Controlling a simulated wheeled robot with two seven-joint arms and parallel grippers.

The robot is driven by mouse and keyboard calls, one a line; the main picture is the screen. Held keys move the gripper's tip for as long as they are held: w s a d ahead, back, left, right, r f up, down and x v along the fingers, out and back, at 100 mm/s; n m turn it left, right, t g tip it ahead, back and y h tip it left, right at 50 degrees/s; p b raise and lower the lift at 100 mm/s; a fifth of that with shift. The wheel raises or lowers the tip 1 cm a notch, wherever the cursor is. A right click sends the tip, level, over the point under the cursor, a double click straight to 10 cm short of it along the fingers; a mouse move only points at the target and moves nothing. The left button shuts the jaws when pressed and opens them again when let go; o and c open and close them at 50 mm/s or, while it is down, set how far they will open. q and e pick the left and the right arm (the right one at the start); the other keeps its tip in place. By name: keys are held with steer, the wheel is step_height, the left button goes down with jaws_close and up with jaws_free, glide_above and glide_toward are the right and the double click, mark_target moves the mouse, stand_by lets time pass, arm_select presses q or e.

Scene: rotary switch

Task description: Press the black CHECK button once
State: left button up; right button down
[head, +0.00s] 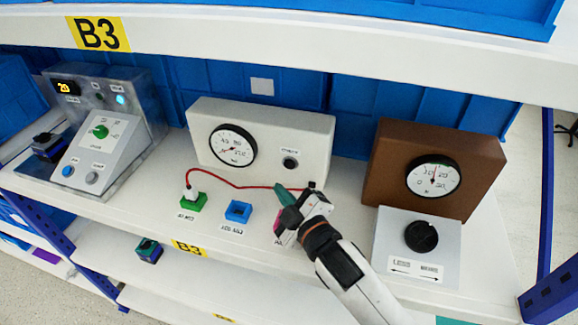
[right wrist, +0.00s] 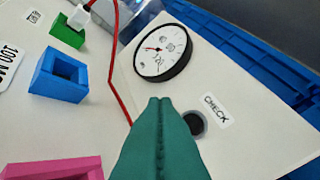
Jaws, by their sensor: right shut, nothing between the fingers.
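The black CHECK button (head: 290,163) is a round button on the front face of a white box (head: 262,124), to the right of its dial gauge (head: 233,147). In the right wrist view the button (right wrist: 194,124) is partly hidden behind the fingers, beside its CHECK label (right wrist: 216,110). My right gripper (head: 280,190) is shut and empty, with its green fingertips in front of the white box and below the button in the head view. In the right wrist view the fingertips (right wrist: 160,102) appear just left of the button. Contact cannot be seen. My left gripper is not in view.
A red cable (head: 240,186) runs from a plug in the green socket (head: 193,203) toward the right. A blue socket (head: 238,211) and a pink socket (right wrist: 55,168) stand nearby. A brown gauge box (head: 390,170) with a black knob (head: 421,236) is at right; a grey switch panel (head: 98,140) is at left.

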mark_target(284, 164)
steer(key=w, duration=0.2)
steer(key=w+d, duration=0.1)
steer(key=w, duration=0.1)
steer(key=shift+d, duration=0.15)
steer(key=shift+w+d, duration=0.1)
steer(key=shift+w, duration=0.15)
stand_by(0.4)
steer(key=shift+w, duration=0.15)
stand_by(1.2)
steer(key=shift+w+d, duration=0.15)
steer(key=shift+w, duration=0.15)
steer(key=shift+w+d+r+p, duration=0.1)
steer(key=shift+w+p, duration=0.25)
steer(key=shift+w, duration=0.05)
stand_by(0.7)
steer(key=shift+s, duration=0.1)
steer(key=shift+s+a+p, duration=0.25)
steer(key=shift+s+p, duration=0.05)
steer(key=shift+s, duration=0.45)
